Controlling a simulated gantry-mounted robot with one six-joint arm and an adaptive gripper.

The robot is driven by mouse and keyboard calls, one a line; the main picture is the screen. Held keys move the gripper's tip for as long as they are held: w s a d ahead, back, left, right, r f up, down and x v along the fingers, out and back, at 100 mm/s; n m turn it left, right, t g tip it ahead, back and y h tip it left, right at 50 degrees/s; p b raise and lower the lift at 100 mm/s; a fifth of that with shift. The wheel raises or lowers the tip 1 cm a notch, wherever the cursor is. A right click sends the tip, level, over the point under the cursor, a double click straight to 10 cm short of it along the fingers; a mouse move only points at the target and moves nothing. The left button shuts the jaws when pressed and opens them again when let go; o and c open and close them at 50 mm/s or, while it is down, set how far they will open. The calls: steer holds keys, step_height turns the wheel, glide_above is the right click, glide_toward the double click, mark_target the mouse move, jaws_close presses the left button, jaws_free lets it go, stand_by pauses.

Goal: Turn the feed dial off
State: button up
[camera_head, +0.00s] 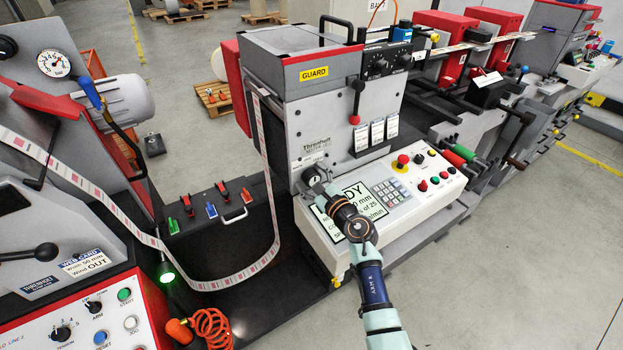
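My arm reaches up from the bottom right of centre to the grey front of the middle machine. My gripper (318,188) is at the lower left of this front, just above the sloped control panel (408,214). A dark round part (311,176) shows right at the gripper's tip; it may be the feed dial, but no label for it is readable. I cannot tell whether the gripper touches it or how the fingers stand. Other black dials sit on a dark box (385,62) at the machine's top. The gripper and wrist cover part of the panel's READY display (371,205).
The panel carries a keypad (389,190), a red emergency button (402,160) and several coloured buttons. A red-knobbed lever (355,103) hangs above. A label web (272,190) loops down at left. Another machine with a tension dial (62,333) stands at left. Floor at right is clear.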

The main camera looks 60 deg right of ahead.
steer(key=shift+s, duration=0.15)
steer(key=shift+s+a+r+p, duration=0.15)
steer(key=shift+s+p, duration=0.15)
steer(key=shift+p, duration=0.15)
steer(key=p+v, duration=0.2)
steer(key=v, duration=0.2)
steer(key=shift+p+v, duration=1.2)
steer(key=shift+v, duration=1.45)
